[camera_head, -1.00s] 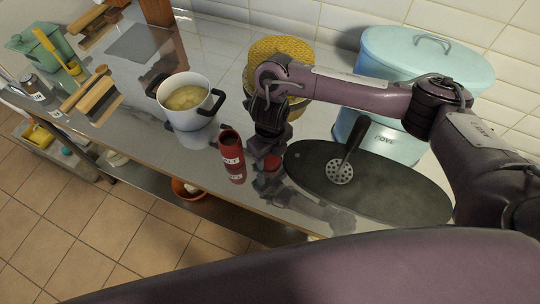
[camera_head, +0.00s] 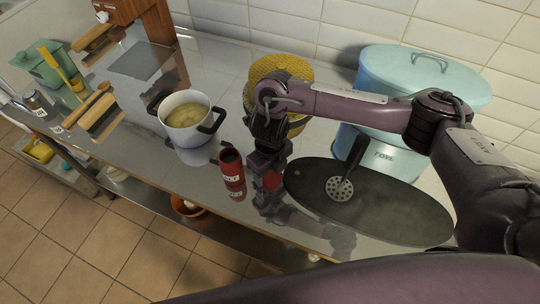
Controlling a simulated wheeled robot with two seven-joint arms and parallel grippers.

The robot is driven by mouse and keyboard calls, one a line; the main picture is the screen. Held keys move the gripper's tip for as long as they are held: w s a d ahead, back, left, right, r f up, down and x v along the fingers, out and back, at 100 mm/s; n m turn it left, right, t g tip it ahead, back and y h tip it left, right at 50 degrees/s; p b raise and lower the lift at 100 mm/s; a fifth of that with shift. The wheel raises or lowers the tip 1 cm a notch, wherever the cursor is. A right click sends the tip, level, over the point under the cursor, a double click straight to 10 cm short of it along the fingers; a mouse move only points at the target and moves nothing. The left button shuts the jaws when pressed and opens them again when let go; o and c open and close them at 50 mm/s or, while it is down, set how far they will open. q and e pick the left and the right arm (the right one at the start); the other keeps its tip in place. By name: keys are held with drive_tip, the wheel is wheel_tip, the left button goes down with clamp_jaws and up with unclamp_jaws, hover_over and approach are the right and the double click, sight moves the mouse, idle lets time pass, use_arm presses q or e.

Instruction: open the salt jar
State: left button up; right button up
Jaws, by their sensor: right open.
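The salt jar appears to be the red can (camera_head: 232,177) with a pale label, upright near the counter's front edge. Its dark top looks open. A small round red piece (camera_head: 271,181), which looks like its lid, is just right of the jar, at the fingertips of my right gripper (camera_head: 268,166). That gripper points down, is open, and stands beside the jar, apart from it. I cannot tell whether the fingers touch the red piece. My left gripper is not in view.
A dark oval board (camera_head: 400,208) with a slotted ladle (camera_head: 342,183) lies to the right. A white pot (camera_head: 184,128) stands behind left of the jar. A yellow woven container (camera_head: 281,66) and a large blue bin (camera_head: 425,85) stand behind. The shiny counter mirrors things.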

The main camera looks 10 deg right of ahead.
sight(270, 175)
wheel_tip(270, 175, up, 11)
drive_tip(key=shift+p, duration=0.3)
drive_tip(key=shift+f, duration=0.1)
